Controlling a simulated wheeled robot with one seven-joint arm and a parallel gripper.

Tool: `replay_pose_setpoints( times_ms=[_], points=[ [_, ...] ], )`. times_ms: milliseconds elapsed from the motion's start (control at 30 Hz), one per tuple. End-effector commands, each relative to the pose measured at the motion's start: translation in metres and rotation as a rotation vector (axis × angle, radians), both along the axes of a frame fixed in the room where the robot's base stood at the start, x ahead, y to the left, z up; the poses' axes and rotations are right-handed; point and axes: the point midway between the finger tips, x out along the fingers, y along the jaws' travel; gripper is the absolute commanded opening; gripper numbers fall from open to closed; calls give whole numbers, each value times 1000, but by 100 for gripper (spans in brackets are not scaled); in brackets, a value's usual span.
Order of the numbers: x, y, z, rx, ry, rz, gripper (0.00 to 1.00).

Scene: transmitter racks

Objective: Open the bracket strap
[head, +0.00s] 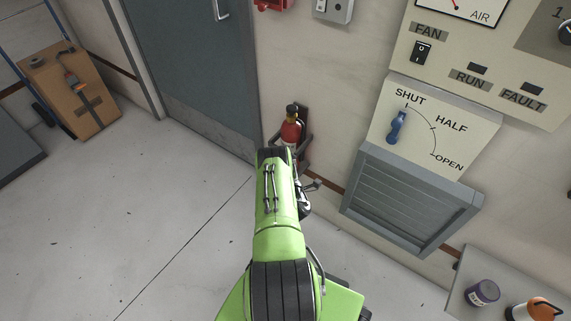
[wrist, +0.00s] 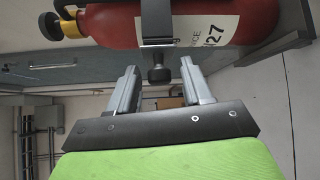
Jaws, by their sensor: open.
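A red fire extinguisher (head: 290,132) with a black and yellow top hangs low on the wall in a dark bracket (head: 305,150). In the wrist view the extinguisher (wrist: 108,25) lies across the top of the picture. The dark bracket strap (wrist: 155,24) crosses its body, with a black knob-like latch (wrist: 159,75) at the strap's lower end. My gripper (wrist: 159,68) is open, with one finger on each side of the latch and visible gaps to both. Nothing is held. In the head view my arm hides most of the gripper and the strap.
A grey door (head: 195,75) stands left of the extinguisher. A vent box (head: 410,200) with a blue lever (head: 397,127) juts from the wall on the right. A small table (head: 455,305) holds a dark jar (head: 482,293). The floor at left is clear before a cardboard box (head: 70,90).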

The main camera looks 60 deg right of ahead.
Motion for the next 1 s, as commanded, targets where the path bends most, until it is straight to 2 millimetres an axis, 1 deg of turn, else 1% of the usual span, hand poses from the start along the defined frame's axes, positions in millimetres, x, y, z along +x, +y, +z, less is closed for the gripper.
replay_pose_setpoints(
  times_ms=[33,167,400,433,733,767,1000],
  points=[
    [6,-6,-4,-3,2,5,50],
    [12,-16,-3,0,1,1,50],
    [13,-18,-1,1,1,0,50],
    [13,-18,-1,1,1,0,48],
    [12,-18,-2,2,2,0,2],
    [12,-18,-2,2,2,0,0],
    [12,-17,-3,4,3,-4,0]
  ],
)
